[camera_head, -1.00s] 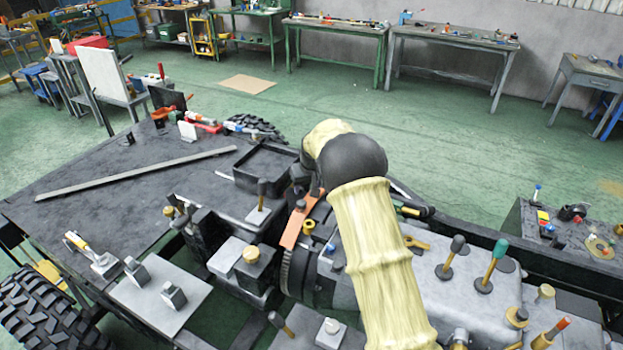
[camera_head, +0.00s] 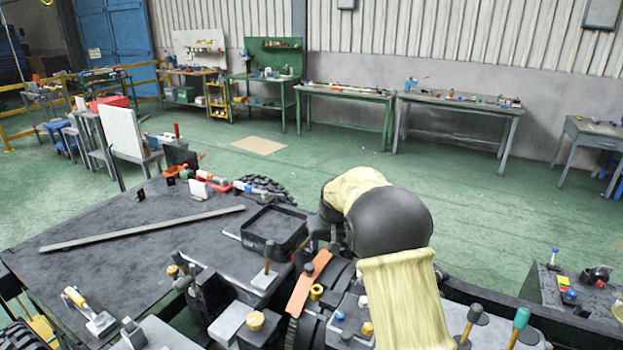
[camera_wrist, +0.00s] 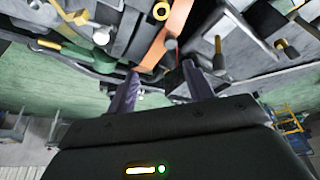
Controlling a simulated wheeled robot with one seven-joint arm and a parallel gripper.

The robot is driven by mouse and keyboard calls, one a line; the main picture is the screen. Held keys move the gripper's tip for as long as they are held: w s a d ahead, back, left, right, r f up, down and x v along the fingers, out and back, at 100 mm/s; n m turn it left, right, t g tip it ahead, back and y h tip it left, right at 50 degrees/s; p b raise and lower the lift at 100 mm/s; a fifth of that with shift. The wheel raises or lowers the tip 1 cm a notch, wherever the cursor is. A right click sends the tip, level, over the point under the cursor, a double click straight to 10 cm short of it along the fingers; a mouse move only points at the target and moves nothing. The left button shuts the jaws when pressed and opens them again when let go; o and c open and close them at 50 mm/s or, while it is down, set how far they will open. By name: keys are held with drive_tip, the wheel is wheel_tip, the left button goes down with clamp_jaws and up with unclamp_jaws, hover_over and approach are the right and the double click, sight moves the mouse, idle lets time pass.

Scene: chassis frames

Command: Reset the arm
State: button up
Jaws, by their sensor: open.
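My arm shows in the head view as cream and dark links over the right-middle of the chassis, bent at a dark rounded joint. My gripper (camera_wrist: 160,90) shows in the wrist view with its two dark fingers apart and nothing seen between them. In that view the chassis parts lie beyond the fingertips, among them an orange strip (camera_wrist: 166,38). The same orange strip (camera_head: 309,283) shows in the head view, left of my arm. The gripper's fingers cannot be made out in the head view.
The dark chassis table (camera_head: 95,255) carries a long flat bar (camera_head: 140,230), a black square tray (camera_head: 275,228) and several upright handles. A side surface with small parts (camera_head: 575,300) stands at right. Green floor (camera_head: 300,170) is open behind, with workbenches (camera_head: 455,100) along the wall.

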drive_tip(key=s+d+m, duration=0.1)
drive_tip(key=s+d, duration=0.2)
drive_tip(key=s, duration=0.8)
drive_tip(key=s+d+f+g, duration=0.1)
drive_tip(key=s+d, duration=0.2)
drive_tip(key=s, duration=0.8)
drive_tip(key=s+d+f+m+h, duration=0.1)
drive_tip(key=s+d, duration=0.2)
drive_tip(key=s, duration=0.8)
drive_tip(key=shift+s+d+m+g, duration=0.3)
drive_tip(key=shift+s, duration=0.15)
drive_tip(key=shift+c, duration=0.2)
